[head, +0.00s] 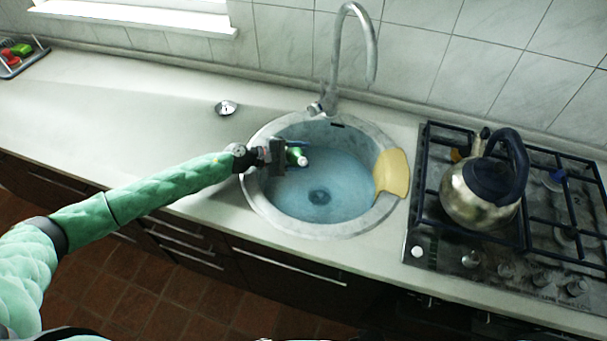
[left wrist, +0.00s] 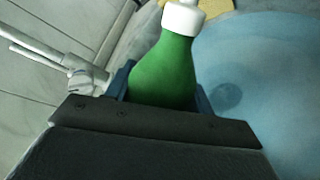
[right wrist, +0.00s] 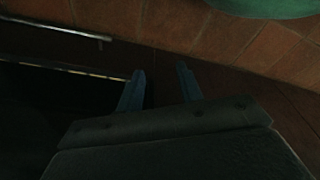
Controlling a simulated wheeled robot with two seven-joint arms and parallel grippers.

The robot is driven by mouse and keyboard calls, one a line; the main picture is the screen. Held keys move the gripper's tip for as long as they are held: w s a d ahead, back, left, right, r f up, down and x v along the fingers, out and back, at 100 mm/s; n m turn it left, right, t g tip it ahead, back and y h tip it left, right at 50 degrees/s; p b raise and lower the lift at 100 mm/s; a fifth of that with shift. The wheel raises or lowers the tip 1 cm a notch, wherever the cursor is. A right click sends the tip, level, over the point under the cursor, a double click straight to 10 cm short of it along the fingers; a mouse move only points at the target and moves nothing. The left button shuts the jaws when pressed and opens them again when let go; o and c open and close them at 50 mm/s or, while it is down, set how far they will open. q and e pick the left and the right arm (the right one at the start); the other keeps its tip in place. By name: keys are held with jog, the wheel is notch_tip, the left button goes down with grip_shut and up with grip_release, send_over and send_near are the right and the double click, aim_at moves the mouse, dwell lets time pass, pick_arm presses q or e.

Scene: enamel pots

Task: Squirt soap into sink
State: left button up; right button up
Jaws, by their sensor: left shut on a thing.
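The round sink (head: 255,205) is set in the pale counter, with a bluish basin and a dark drain. My left gripper (head: 290,156) is over the left part of the basin, shut on a green soap bottle (head: 297,156) with a white top. In the left wrist view the bottle (left wrist: 168,75) sits between the blue fingers, its white cap (left wrist: 184,19) pointing up in the picture; its lower part is hidden by the gripper. My right gripper (right wrist: 160,85) shows only in its own wrist view, with its fingers apart and nothing between them.
A curved faucet (head: 370,50) stands behind the sink. A yellow sponge or cloth (head: 392,172) lies on the sink's right rim. A metal kettle (head: 482,195) stands on the gas stove (head: 425,215) at right. The counter (head: 120,110) left of the sink is mostly clear.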

pick_arm(q)
jog(key=shift+s+r, duration=0.15)
jog(key=shift+w, duration=0.2)
jog(key=shift+s, duration=0.1)
jog(key=shift+m+p, duration=0.3)
jog(key=shift+p, duration=0.05)
jog(key=shift+w+f, duration=0.2)
jog(key=shift+w, duration=0.05)
jog(key=shift+s+a+p, duration=0.1)
jog(key=shift+p, duration=0.2)
jog(key=shift+m, duration=0.3)
jog(key=shift+w+f, duration=0.1)
jog(key=shift+w, duration=0.1)
jog(key=shift+p, duration=0.35)
pick_arm(e)
jog(key=f, duration=0.3)
jog(key=shift+s+d+f, duration=0.15)
jog(key=shift+s+d, duration=0.1)
jog(key=shift+s, duration=0.1)
